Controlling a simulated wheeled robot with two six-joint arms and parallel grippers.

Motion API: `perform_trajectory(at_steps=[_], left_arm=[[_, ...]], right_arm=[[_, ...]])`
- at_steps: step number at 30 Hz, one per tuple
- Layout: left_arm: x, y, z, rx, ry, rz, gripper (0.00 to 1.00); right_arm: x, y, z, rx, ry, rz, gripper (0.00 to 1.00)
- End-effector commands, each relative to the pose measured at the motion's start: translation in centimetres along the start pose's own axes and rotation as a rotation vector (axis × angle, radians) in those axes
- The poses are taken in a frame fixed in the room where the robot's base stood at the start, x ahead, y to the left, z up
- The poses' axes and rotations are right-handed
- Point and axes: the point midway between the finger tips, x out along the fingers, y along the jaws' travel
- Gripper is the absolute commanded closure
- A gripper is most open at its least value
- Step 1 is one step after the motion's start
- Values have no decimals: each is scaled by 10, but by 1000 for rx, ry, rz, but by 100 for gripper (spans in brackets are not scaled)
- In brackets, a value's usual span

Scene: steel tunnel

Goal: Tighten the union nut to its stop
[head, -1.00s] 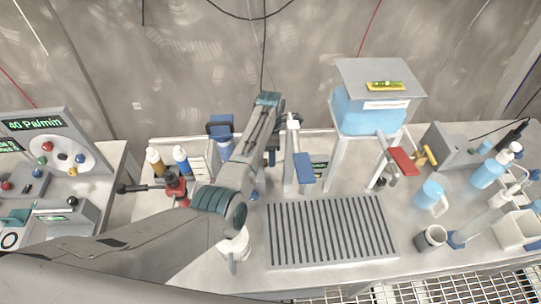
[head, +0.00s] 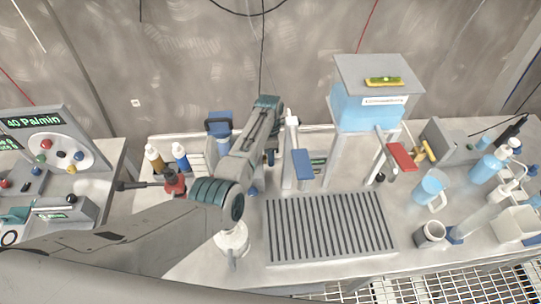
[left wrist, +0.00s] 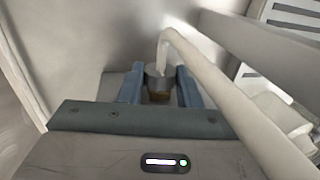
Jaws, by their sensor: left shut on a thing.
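My left gripper (left wrist: 160,88) shows in the left wrist view with its two blue fingers on either side of a small round fitting, shut on it. How far the nut is turned cannot be seen. In the head view my left arm reaches over the bench, and its forearm hides the fingertips and the nut. My right gripper is not in view.
A grooved drain tray (head: 330,230) lies on the bench right of my forearm. A stand with a blue tank (head: 368,108) and a red-handled lever (head: 402,156) are behind it.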

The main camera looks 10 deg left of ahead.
Motion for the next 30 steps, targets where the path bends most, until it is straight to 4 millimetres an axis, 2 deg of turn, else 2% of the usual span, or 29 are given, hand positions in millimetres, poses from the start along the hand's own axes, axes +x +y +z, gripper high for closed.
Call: perform_trajectory(at_steps=[1, 4, 15, 16, 19, 30], left_arm=[[3, 3, 0, 1, 0, -21, 92], [2, 3, 0, 0, 0, -62, 92], [0, 2, 0, 0, -1, -87, 92], [0, 2, 0, 0, -1, -87, 66], [0, 2, 0, 0, -1, -87, 48], [-6, 3, 0, 0, -1, -85, 48]], right_arm=[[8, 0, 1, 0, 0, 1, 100], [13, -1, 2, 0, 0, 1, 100], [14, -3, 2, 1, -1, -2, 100], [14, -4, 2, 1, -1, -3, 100], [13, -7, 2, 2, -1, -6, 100], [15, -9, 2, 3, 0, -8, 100]])
